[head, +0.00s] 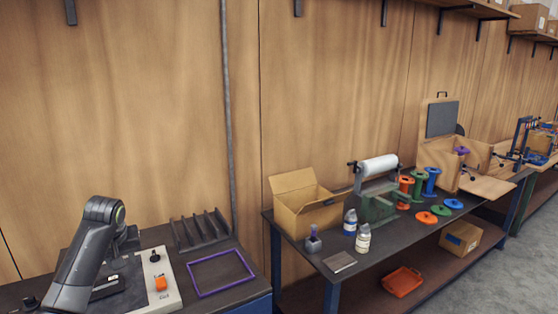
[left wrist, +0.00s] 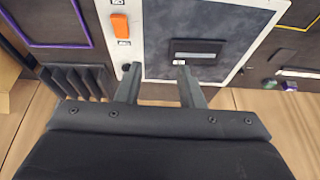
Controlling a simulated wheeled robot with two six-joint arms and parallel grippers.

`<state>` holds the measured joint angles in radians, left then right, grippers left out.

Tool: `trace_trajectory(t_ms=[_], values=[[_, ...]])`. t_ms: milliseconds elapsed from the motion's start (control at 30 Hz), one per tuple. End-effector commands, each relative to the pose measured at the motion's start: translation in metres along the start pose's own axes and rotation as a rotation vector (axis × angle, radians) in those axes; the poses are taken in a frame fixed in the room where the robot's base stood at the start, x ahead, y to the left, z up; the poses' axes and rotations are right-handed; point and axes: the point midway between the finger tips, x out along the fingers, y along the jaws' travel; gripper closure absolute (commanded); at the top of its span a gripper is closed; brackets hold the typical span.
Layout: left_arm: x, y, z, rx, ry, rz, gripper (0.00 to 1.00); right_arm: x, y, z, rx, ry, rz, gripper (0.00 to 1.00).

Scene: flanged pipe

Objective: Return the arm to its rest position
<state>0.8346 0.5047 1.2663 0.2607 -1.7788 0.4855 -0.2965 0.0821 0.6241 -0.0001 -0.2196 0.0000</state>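My left arm (head: 88,250) comes in at the lower left of the head view, over the near bench. In the left wrist view my left gripper (left wrist: 158,85) has its two fingers apart with nothing between them. It is above a panel (left wrist: 205,25) with a dark face, a light border and an orange switch (left wrist: 119,24). In the head view the same panel (head: 172,299) is partly hidden by my arm. Flanged pipes in orange (head: 404,192), green (head: 417,185) and blue (head: 432,180) stand on the far bench. My right gripper is not in view.
A black slotted rack (head: 201,230) and a purple frame (head: 221,272) lie beside the panel. A wooden wall stands close behind. The far bench carries an open carton (head: 303,203), bottles (head: 363,239) and a film roll (head: 378,167). An orange tray (head: 402,281) is on the lower shelf.

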Motion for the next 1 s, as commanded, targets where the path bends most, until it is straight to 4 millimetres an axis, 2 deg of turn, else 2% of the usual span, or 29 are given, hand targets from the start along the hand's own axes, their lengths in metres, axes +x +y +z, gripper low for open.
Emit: trace_trajectory(t_ms=[267,467,567,733,867,1000], values=[[0.033,-0.003,0.045,0.076,-0.007,-0.005,0.65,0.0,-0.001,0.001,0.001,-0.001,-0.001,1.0],[0.06,-0.009,0.095,0.151,-0.013,-0.004,0.65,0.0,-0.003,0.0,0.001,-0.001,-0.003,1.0],[0.076,-0.015,0.135,0.202,-0.02,-0.001,0.65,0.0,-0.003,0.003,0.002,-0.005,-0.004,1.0],[0.094,-0.031,0.214,0.29,-0.028,0.016,0.65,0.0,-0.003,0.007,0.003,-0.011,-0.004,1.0],[0.096,-0.045,0.273,0.344,-0.033,0.032,0.65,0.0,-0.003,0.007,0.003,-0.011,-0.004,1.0],[0.087,-0.064,0.333,0.388,-0.037,0.047,0.65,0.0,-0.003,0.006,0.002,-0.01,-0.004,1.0]])
